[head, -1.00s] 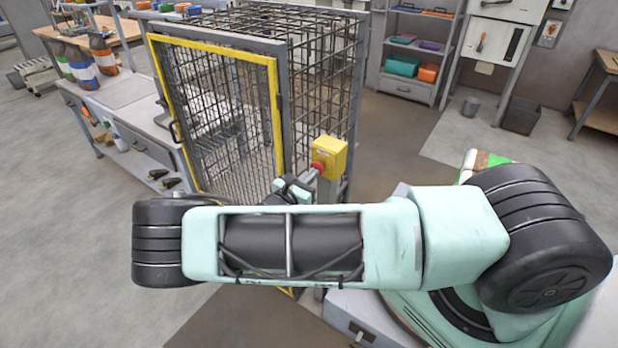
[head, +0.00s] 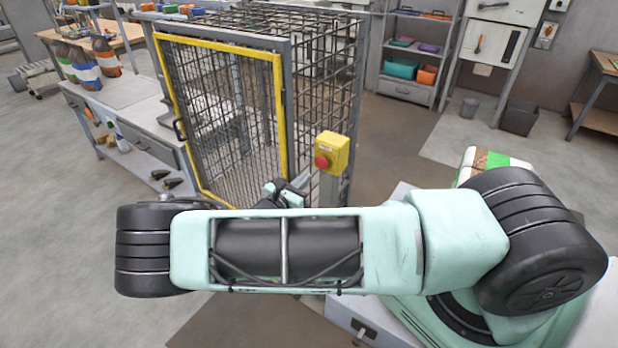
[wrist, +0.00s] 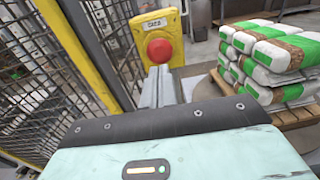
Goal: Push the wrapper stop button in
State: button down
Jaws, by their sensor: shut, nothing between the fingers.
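A red mushroom button (head: 321,161) sits on the front of a yellow box (head: 333,150) on a grey post beside the mesh cage. In the wrist view the red button (wrist: 160,50) is straight ahead, just beyond my fingertips, and the yellow box (wrist: 150,22) carries a small label that seems to read "CAGE". My gripper (head: 305,178) is shut and empty, pointing at the button from the lower left. In the wrist view my gripper (wrist: 161,72) overlaps the button's lower edge; in the head view a small gap shows. I cannot tell whether the button is pressed in.
The mesh cage with its yellow-framed door (head: 283,115) stands close left of the button box. Stacked green-and-white bags (wrist: 275,50) lie on a wooden pallet (wrist: 295,117) to the right.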

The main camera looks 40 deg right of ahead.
jog(key=b+v, duration=0.2)
jog(key=v, duration=0.6)
dwell(0.4)
jog(key=s+a+r+m+g+y, duration=0.1)
jog(key=s+a+m+g+y, duration=0.25)
jog(key=s, duration=0.25)
jog(key=s+a+m+g+y, duration=0.2)
jog(key=s+m+g+y, duration=0.2)
jog(key=s, duration=0.2)
jog(key=s+a+r+m+y, duration=0.3)
jog(key=s+a+r+y, duration=0.2)
jog(key=s+r, duration=0.3)
jog(key=s+a+r+m+t+y, duration=0.1)
jog(key=s+a+r+m+y, duration=0.2)
jog(key=r, duration=0.7)
jog(key=s+a+y, duration=0.2)
jog(key=s+a, duration=0.2)
jog(key=s, duration=0.1)
jog(key=shift+r+m, duration=0.2)
jog(key=shift+m, duration=0.15)
